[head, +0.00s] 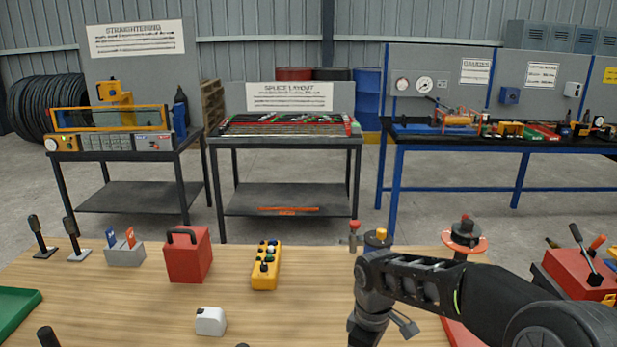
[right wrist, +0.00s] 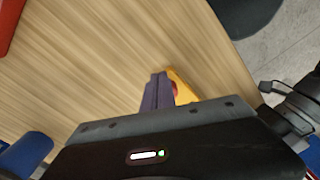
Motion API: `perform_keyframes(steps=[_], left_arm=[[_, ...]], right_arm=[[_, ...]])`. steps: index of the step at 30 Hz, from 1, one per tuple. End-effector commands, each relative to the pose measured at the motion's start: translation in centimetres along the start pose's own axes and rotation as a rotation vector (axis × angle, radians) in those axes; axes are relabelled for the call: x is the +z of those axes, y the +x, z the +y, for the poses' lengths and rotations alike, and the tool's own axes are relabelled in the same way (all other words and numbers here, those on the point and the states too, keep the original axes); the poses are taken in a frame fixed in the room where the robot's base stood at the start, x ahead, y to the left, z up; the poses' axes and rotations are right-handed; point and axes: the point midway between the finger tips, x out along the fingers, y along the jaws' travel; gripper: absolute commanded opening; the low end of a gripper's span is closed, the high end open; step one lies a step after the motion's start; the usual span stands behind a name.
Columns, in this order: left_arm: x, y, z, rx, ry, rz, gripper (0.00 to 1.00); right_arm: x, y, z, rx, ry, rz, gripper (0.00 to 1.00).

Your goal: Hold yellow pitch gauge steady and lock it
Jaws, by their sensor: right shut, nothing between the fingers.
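A yellow piece with a red part (right wrist: 183,90), which may be the pitch gauge, shows in the right wrist view just right of my fingers, partly hidden behind them. My right gripper (right wrist: 158,78) is shut and empty above the wooden table. I cannot tell whether its fingers touch the yellow piece. In the head view my right arm comes in from the right and bends down, with the fingertips out of sight. No yellow gauge is clear beside it there; the arm may hide it. My left gripper is in neither view.
The wooden table (head: 130,300) carries a yellow button pendant (head: 265,266), a red box (head: 187,255), a small white block (head: 210,321) and a grey holder (head: 124,252). A red disc stand (head: 465,238) is behind my right arm. The table is bare around the white block.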

Motion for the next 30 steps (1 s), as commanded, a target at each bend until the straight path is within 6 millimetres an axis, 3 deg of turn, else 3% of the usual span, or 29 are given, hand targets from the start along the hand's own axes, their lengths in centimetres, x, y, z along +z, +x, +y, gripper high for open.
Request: perform_keyframes(steps=[11,24,30], left_arm=[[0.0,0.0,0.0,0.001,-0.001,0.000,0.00],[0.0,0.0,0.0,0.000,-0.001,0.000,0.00],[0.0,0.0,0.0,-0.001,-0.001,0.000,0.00]], right_arm=[[0.1,-0.3,0.0,0.000,0.000,-0.002,0.00],[0.0,-5.3,0.0,0.001,-0.001,0.000,0.00],[0.1,-6.0,0.0,0.000,-0.001,-0.002,0.00]])
